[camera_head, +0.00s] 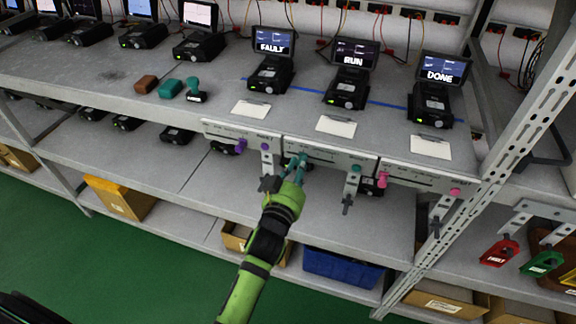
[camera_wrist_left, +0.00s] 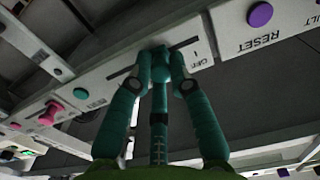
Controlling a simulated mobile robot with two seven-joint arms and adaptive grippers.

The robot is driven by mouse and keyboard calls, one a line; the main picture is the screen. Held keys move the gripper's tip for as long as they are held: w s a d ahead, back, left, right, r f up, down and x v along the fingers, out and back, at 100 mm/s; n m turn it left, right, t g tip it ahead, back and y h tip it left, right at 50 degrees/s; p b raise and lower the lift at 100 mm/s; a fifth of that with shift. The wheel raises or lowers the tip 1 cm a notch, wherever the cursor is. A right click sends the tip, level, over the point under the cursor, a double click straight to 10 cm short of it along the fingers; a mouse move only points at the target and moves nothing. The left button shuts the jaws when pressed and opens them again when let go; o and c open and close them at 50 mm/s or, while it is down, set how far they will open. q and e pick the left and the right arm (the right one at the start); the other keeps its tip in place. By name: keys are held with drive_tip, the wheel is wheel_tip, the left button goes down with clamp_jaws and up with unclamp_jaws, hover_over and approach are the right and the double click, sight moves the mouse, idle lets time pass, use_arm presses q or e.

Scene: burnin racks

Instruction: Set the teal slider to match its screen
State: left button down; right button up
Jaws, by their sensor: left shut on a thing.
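The teal slider (camera_wrist_left: 161,68) sits in the slot of the middle white panel (camera_head: 330,161) on the bench's front edge. It is near the slot's left end in the head view, beside an OFF label in the wrist view. My left gripper (camera_head: 298,166) reaches up from below, and its fingers are shut on the slider, one on each side, as the left wrist view shows (camera_wrist_left: 161,82). Fingers partly hide the slider in the head view. Above this panel, the middle screen (camera_head: 352,55) reads RUN. My right gripper is not in view.
The left panel has a purple slider (camera_head: 241,145) and the right one a pink slider (camera_head: 382,180). A teal button (camera_head: 357,169) is on the middle panel. Neighbouring screens read FAULT (camera_head: 273,42) and DONE (camera_head: 443,69). A metal upright (camera_head: 510,130) stands right.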

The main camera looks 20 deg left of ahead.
use_arm(q)
drive_tip(key=c, duration=1.2)
unclamp_jaws()
drive_tip(key=shift+r, duration=0.3)
drive_tip(key=shift+o, duration=0.2)
drive_tip(key=shift+f, duration=0.1)
drive_tip(key=s, duration=1.2)
drive_tip(key=shift+a, duration=0.15)
